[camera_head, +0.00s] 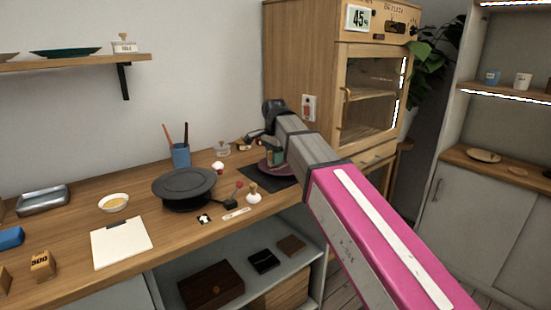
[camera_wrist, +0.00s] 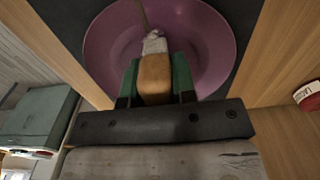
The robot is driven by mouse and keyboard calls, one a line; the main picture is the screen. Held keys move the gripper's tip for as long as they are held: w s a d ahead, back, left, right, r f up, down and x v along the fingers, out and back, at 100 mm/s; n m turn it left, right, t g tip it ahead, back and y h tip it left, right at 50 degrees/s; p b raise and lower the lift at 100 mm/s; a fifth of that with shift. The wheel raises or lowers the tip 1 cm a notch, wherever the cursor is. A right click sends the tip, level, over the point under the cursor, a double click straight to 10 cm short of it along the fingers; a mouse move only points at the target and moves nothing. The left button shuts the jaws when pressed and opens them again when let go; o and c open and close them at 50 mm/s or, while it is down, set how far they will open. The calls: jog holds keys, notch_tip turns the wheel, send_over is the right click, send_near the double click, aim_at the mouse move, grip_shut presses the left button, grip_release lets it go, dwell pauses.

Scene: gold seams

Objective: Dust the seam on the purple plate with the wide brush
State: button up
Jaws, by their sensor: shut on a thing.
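The purple plate (camera_wrist: 215,45) lies on a dark mat under my gripper in the wrist view. In the head view the plate (camera_head: 264,169) is partly hidden by my arm. A thin brownish line, seemingly the seam (camera_wrist: 142,15), runs over the plate from the top edge towards the brush. My gripper (camera_wrist: 155,78), with green fingers, is shut on a brush (camera_wrist: 154,75) with a tan body and a pale end. The pale end is over the plate near the line; I cannot tell whether it touches. In the head view my gripper (camera_head: 276,156) is over the plate.
On the wooden counter, a black turntable (camera_head: 184,185), a blue cup of sticks (camera_head: 180,155), a white pad (camera_head: 121,241) and a small bowl (camera_head: 113,202) stand left of the mat. A wooden cabinet (camera_head: 322,60) with a glass door stands behind my arm.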

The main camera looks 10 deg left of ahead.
jog(key=shift+f, duration=0.8)
jog(key=shift+s+d, duration=0.4)
jog(key=shift+d, duration=0.1)
jog(key=shift+w+a, duration=0.35)
jog(key=shift+a, duration=0.05)
jog(key=shift+s+d, duration=0.25)
jog(key=shift+d, duration=0.1)
jog(key=shift+w+a, duration=0.4)
jog(key=shift+a, duration=0.1)
jog(key=shift+d, duration=0.1)
